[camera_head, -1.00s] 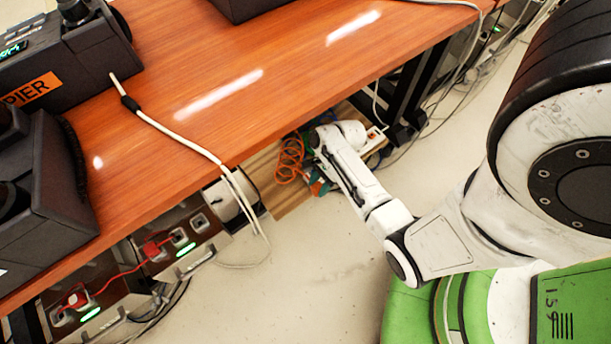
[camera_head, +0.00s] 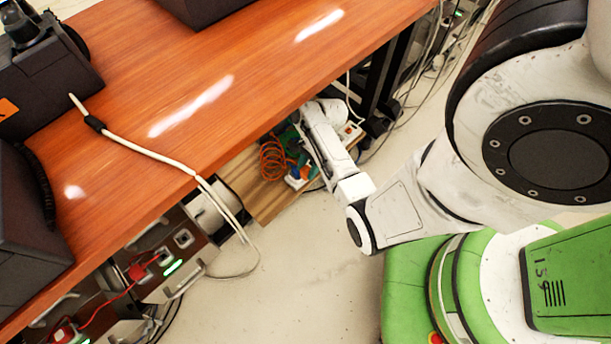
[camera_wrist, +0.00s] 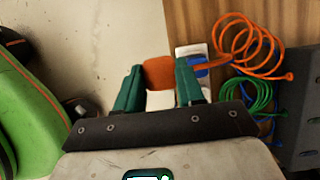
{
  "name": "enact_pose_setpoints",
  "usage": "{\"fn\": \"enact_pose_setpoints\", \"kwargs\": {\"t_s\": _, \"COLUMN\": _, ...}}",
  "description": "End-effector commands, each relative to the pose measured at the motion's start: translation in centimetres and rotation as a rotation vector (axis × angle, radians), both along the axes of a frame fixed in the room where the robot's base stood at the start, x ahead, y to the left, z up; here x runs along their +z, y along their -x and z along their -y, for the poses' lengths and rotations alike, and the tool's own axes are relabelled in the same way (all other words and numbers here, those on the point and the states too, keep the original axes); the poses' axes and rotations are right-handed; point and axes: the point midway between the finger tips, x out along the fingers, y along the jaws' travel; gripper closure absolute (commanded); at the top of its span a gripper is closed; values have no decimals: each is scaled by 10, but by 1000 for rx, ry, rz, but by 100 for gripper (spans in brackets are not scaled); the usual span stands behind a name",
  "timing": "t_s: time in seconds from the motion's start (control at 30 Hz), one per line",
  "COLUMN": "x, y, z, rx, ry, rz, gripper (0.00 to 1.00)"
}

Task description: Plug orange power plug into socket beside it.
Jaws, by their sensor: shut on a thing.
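In the wrist view, my gripper (camera_wrist: 159,78) has its two green fingers on either side of the orange plug (camera_wrist: 158,72), shut on it. A white block shows just below the plug, between the fingers. An orange cord runs right from near the plug to an orange coil (camera_wrist: 250,50); the coil also shows in the head view (camera_head: 271,158). The plug's prongs and the socket's holes are not clear. In the head view, my arm hides the gripper's tips.
The orange-brown desk (camera_head: 200,120) overhangs the wooden board (camera_head: 240,180). A green coil (camera_wrist: 250,95) and a dark panel (camera_wrist: 302,110) are at right in the wrist view. A white cable (camera_head: 150,145) hangs over the desk edge. Pale floor (camera_head: 300,270) is clear in front.

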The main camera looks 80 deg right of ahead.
Motion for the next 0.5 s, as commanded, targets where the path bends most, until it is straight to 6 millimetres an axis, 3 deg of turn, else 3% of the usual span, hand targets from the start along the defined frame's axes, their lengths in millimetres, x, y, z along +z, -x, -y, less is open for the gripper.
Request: {"fn": "enact_pose_setpoints", "kwargs": {"t_s": 0.5, "x": -2, "y": -1, "z": 60, "rx": -1, "ry": -1, "rz": 1, "gripper": 93}}
